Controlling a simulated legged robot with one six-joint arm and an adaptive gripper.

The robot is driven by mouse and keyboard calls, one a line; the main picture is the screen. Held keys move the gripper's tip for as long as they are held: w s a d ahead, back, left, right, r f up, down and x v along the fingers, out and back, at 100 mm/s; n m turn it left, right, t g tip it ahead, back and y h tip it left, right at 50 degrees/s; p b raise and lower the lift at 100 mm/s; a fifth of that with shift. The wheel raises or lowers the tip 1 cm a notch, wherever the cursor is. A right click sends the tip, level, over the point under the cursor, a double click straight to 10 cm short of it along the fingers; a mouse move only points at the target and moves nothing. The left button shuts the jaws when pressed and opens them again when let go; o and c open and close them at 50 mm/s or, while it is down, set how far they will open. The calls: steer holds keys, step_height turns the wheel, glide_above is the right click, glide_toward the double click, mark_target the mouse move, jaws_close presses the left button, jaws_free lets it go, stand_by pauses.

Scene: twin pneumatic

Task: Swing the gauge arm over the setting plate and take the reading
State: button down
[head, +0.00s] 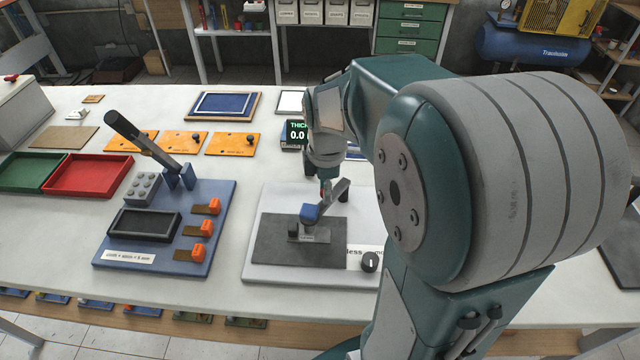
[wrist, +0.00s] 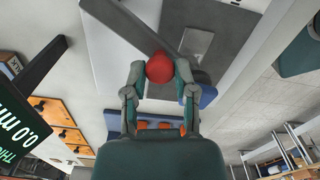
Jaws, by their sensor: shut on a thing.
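My gripper (head: 326,186) is shut on a red knob (wrist: 160,67), one finger on each side of it. The knob is at the grey gauge arm (head: 338,193), which slants above the gauge base (head: 258,272). The gauge arm also shows in the wrist view (wrist: 125,28). Its blue head (head: 310,213) is over the dark grey setting plate (head: 270,240), near a small dark labelled block (head: 308,235). I cannot tell whether the head touches anything. The display (head: 297,132), partly hidden by my arm, shows 0.0; it also shows in the wrist view (wrist: 20,130).
A black dial (head: 370,262) sits at the base's front right. A blue fixture (head: 165,240) with an upright dark lever (head: 140,135) stands to the left. Red (head: 90,175) and green (head: 30,172) trays and orange plates (head: 232,145) lie farther left and back.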

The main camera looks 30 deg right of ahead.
steer(key=shift+s+d+n, duration=0.25)
steer(key=shift+s+n, duration=0.15)
steer(key=shift+n, duration=0.4)
steer(key=shift+c, duration=2)
jaws_free()
step_height(320, 180, up, 12)
